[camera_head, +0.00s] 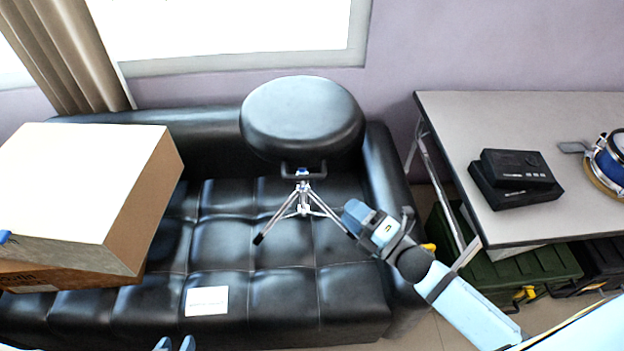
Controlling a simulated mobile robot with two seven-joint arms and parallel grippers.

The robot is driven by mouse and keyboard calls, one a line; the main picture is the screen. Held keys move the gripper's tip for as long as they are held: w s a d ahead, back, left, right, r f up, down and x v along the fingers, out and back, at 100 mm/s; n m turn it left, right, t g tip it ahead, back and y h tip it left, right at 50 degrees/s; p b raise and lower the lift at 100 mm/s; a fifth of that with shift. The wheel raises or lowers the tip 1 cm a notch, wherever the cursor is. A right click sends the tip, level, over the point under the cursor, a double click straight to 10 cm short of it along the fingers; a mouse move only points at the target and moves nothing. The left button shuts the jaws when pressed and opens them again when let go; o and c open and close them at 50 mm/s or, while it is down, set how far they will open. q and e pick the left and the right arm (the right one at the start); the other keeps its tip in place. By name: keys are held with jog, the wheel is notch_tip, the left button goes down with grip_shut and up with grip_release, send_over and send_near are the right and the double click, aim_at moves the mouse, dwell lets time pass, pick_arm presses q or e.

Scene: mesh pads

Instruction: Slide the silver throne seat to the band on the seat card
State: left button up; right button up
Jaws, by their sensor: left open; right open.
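The throne (303,198) stands upright on the sofa cushion on a silver tripod. Its round seat (302,112) looks dark and glossy and is tilted in the picture by the view. A white card (206,301) lies flat near the sofa's front edge, left of and nearer than the throne; its faint print is too small to read and I cannot make out a band. My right gripper (356,216) is open beside the throne's right leg; I cannot tell whether it touches. My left gripper (175,345) is open at the bottom edge, just below the card, mostly out of frame.
A large cardboard box (75,195) covers the sofa's left part. A grey table (445,125) at the right holds black boxes (515,178) and a blue drum (608,160). Green cases (520,268) sit under it. The black sofa (222,245) is clear between card and throne.

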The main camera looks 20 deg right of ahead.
aim_at(306, 175)
jog(key=shift+n, duration=0.4)
jog(key=x, duration=0.4)
jog(key=p+x, duration=0.1)
jog(key=x, duration=0.9)
jog(key=shift+s+r, duration=0.1)
jog(key=shift+r, duration=0.15)
pick_arm(q)
jog(key=shift+s+f, duration=0.15)
jog(key=shift+s, duration=0.5)
pick_arm(e)
grip_shut()
pick_arm(q)
jog(key=shift+d, duration=0.1)
pick_arm(e)
jog(key=shift+f, duration=0.1)
